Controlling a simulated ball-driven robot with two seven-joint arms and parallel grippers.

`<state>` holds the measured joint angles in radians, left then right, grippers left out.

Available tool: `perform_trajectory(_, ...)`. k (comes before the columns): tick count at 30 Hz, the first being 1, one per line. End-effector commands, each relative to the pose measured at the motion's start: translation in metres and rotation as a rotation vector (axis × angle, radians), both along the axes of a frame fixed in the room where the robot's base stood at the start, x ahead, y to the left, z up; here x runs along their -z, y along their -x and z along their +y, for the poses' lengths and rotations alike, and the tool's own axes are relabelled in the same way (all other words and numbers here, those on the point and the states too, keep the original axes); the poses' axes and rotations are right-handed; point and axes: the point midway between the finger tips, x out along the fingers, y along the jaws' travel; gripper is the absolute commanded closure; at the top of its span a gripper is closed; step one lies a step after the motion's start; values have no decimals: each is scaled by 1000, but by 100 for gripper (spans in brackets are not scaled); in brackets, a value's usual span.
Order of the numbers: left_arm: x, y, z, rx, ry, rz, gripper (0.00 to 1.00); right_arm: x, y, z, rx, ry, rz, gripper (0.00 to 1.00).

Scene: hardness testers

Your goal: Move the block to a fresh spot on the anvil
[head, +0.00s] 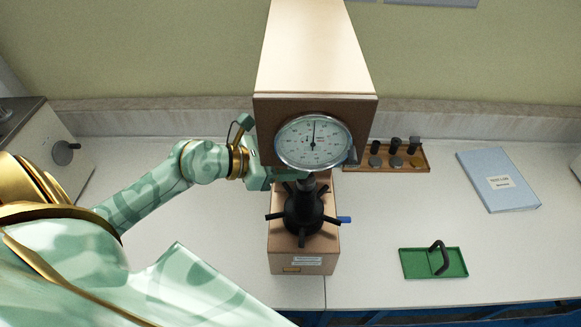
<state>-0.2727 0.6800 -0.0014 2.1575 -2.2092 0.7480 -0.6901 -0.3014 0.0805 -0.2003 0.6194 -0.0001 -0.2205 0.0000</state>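The hardness tester (312,50) stands in the middle of the bench, with a round dial (313,142) on its front. Below the dial is a black spoked handwheel (303,212). A dark post top, perhaps the anvil (306,184), shows just above the wheel, and its upper part is hidden under the tester's head. I cannot make out the block. My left gripper (280,176) reaches in from the left beside the post, under the head. Its fingertips are partly hidden, so I cannot tell whether it is open or holds anything. My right gripper is not in view.
A wooden rack (386,160) with dark fittings and round discs stands behind to the right. A blue folder (498,180) lies farther right. A green tray (415,265) holds a curved black piece (438,257). Another machine (40,145) stands at left. The bench right of the tester is mostly clear.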

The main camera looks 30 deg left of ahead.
Motion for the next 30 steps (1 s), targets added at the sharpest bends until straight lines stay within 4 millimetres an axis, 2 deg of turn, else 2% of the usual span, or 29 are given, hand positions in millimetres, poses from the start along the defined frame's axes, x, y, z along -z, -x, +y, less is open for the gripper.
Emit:
perform_trajectory(2,4,-2,-2,0,1,1,86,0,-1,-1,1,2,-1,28)
perform_trajectory(8,33,-2,-2,-1,1,2,86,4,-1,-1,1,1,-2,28)
perform_trajectory(19,38,-2,-1,0,-1,-1,86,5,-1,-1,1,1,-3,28)
perform_trajectory(20,39,-2,-2,1,0,1,47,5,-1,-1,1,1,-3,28)
perform_trajectory(22,38,-2,-2,1,0,1,28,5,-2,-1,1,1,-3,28)
perform_trajectory(30,38,-2,-1,1,0,1,28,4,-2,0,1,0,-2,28)
